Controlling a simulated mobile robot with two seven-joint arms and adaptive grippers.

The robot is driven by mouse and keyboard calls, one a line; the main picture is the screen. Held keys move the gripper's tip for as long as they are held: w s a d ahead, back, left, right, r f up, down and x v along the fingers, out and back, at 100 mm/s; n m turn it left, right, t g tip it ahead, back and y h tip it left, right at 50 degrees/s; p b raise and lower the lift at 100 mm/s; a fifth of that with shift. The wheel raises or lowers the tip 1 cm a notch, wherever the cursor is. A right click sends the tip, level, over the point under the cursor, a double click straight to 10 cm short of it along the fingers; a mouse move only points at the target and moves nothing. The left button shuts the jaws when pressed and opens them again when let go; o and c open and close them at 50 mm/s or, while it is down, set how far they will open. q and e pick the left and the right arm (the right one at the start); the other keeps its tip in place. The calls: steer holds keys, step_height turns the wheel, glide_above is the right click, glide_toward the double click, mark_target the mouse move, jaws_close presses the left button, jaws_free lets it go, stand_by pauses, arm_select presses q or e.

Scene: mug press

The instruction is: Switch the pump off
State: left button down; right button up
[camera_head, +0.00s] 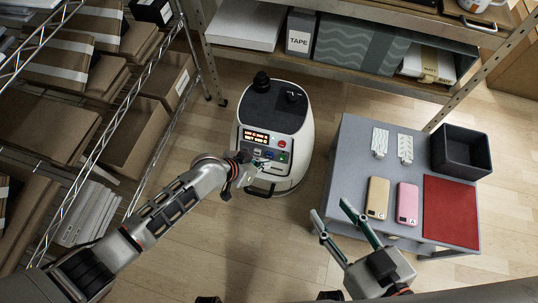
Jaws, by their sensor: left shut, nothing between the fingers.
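The pump (288,117) appears to be the white rounded machine with a dark top, standing on the floor at the picture's middle. Its front panel has a lit red display (256,136) and several small buttons, among them a red one (282,143), a green one (283,155) and a blue one (269,154). My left gripper (266,165) is shut and empty, with its tips at the lower panel, just below the buttons. I cannot tell whether they touch it. My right gripper (331,207) is open and empty, near the grey table's left edge.
The grey table (355,150) on the right holds a tan phone (378,197), a pink phone (407,203), a red mat (451,211), a dark bin (461,152) and two pale patterned pieces. Wire shelves with boxes (133,130) stand left. Another shelf runs behind the pump.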

arm_select(q)
steer(key=s+a+r+p, duration=0.1)
steer(key=s+p, duration=0.2)
steer(key=s, duration=0.2)
steer(key=shift+s+a+r, duration=0.2)
steer(key=shift+s+a, duration=0.1)
steer(key=shift+a, duration=0.1)
arm_select(e)
step_height(320, 180, up, 6)
steer(key=w+t, duration=0.1)
steer(key=w, duration=0.1)
steer(key=shift+w+r, duration=0.2)
steer(key=shift+r, duration=0.05)
